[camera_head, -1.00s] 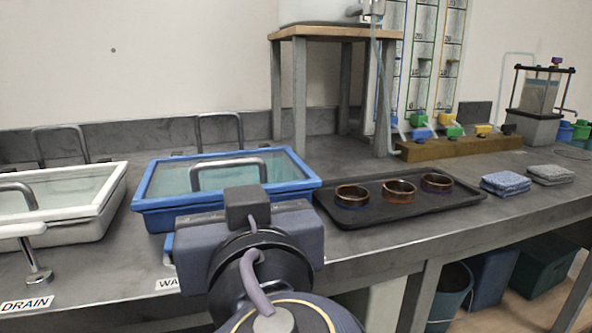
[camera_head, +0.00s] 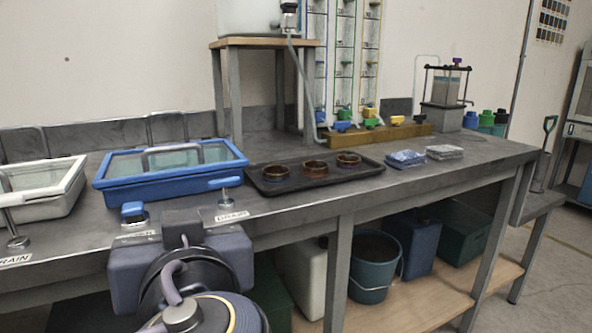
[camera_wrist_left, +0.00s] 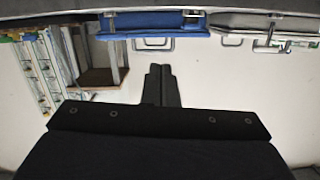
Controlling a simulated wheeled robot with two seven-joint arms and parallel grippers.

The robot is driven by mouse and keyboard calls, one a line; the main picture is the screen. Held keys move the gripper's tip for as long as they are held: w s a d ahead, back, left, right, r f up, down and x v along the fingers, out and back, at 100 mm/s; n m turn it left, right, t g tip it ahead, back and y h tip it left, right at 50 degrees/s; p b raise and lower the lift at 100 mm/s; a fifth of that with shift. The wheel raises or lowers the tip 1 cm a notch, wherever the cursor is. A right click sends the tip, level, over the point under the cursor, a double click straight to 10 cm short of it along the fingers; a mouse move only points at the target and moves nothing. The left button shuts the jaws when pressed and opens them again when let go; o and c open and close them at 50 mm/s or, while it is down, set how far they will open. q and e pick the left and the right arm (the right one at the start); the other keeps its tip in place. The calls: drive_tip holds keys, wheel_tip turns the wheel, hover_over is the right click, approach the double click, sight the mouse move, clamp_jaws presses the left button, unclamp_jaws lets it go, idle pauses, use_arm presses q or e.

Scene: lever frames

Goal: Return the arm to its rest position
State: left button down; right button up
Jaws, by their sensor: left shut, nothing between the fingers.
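My left arm shows at the bottom of the head view, its dark gripper body (camera_head: 180,262) in front of the bench edge. Its fingers are hidden there behind the wrist. In the left wrist view the two fingers (camera_wrist_left: 161,84) are together, with nothing between them, against the pale wall. The gripper touches no object that I can see. My right gripper is not in view.
A bucket (camera_head: 370,278) stands on the shelf below. Floor at right is clear.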

use_arm(q)
drive_tip(key=s+a+f+m+g+h, duration=0.15)
drive_tip(key=a+f+g, duration=0.3)
drive_tip(key=f, duration=0.45)
drive_tip(key=a+f+m+g+h, duration=0.1)
drive_tip(key=a+f+m+g, duration=0.15)
drive_tip(key=a+f, duration=0.45)
drive_tip(key=s+d+f+n+g+h, duration=0.15)
drive_tip(key=s+f+h, duration=0.25)
drive_tip(key=f, duration=0.4)
drive_tip(key=s+d+f+g+h, duration=0.15)
drive_tip(key=s+f+h, duration=0.25)
drive_tip(key=f, duration=0.4)
wheel_tip(320, 180, up, 36)
drive_tip(key=t+p, duration=0.1)
drive_tip(key=p, duration=3.5)
drive_tip(key=shift+d+r, duration=0.15)
drive_tip(key=shift+d, duration=0.3)
drive_tip(key=shift+s+h, duration=0.1)
drive_tip(key=shift+h, duration=0.15)
